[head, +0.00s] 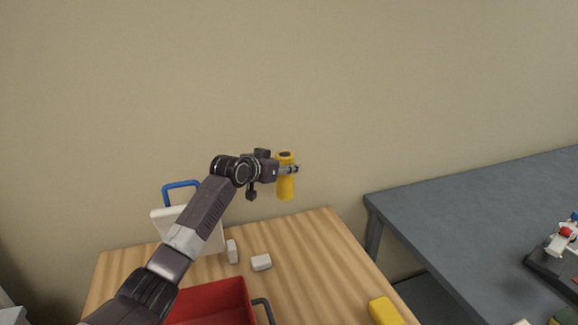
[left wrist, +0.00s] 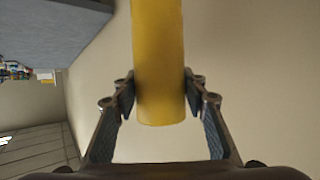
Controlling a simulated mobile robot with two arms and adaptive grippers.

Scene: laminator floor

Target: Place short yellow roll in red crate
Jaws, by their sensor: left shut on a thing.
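My left gripper (head: 290,169) is shut on the short yellow roll (head: 285,188) and holds it upright in the air, above the far part of the wooden table. The left wrist view also shows the yellow roll (left wrist: 158,65) between the two fingers of the left gripper (left wrist: 160,95). The red crate (head: 215,300) stands on the table at the bottom of the head view, nearer to me than the roll. My left arm hides part of the crate, and the frame's lower edge cuts it off. My right gripper is not in view.
The wooden table (head: 305,250) holds two small white blocks, one of them here (head: 261,262), a yellow block (head: 385,311) and a white item with a blue handle (head: 181,187). A grey table (head: 470,220) stands to the right. A plain wall is behind.

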